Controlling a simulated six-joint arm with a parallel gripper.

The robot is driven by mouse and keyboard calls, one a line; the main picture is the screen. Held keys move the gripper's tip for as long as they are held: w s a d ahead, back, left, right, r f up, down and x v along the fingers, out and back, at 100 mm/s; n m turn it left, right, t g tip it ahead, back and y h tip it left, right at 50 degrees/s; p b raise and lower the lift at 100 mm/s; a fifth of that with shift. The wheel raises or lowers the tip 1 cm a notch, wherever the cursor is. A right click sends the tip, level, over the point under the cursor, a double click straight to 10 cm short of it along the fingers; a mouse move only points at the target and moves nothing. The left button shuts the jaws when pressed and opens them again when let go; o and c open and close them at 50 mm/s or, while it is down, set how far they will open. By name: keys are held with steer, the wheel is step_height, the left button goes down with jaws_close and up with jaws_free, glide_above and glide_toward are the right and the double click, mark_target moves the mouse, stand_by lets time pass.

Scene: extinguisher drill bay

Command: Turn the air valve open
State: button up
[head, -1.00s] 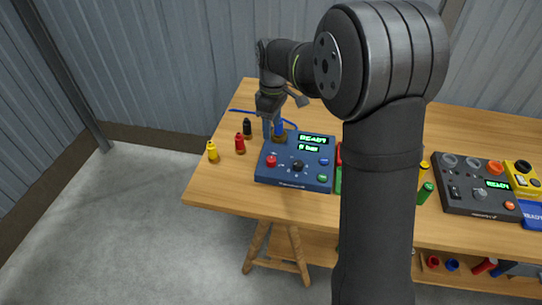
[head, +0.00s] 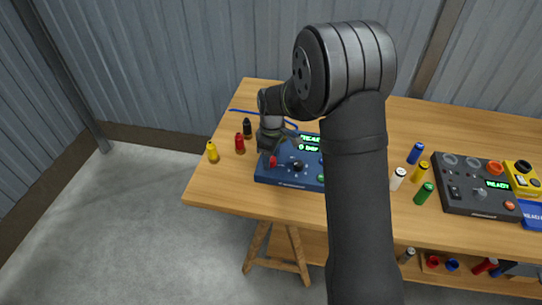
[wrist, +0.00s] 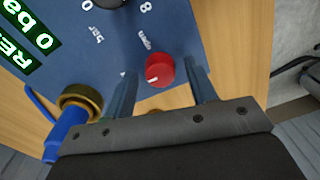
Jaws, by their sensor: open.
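The blue console (head: 283,177) stands near the table's left front, its display lit "READY" and "0 bar". A red knob (wrist: 160,70) with a white mark sits on its top; in the head view it shows at the console's left (head: 272,162). My gripper (wrist: 162,84) is open, with one finger to each side of the knob in the wrist view. Whether they touch it I cannot tell. In the head view my gripper (head: 268,150) is just above the knob. My forearm hides the console's right part.
A blue cylinder (wrist: 66,135) stands in a brass-coloured socket (wrist: 80,102) beside the gripper. A black knob (head: 298,166) is right of the red one. Black, red (head: 239,143) and yellow (head: 212,152) bottles stand left. A grey console (head: 476,190) is at the right.

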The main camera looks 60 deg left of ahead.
steer(key=c, duration=1)
steer(key=shift+m, duration=0.4)
steer(key=m, duration=0.3)
steer(key=shift+m, duration=0.4)
steer(key=m, duration=0.4)
steer(key=shift+m, duration=0.3)
steer(key=m, duration=0.4)
steer(key=shift+w+y, duration=0.1)
steer(key=shift+y, duration=0.3)
steer(key=m, duration=0.4)
steer(key=shift+d+m, duration=0.1)
steer(key=shift+m, duration=0.2)
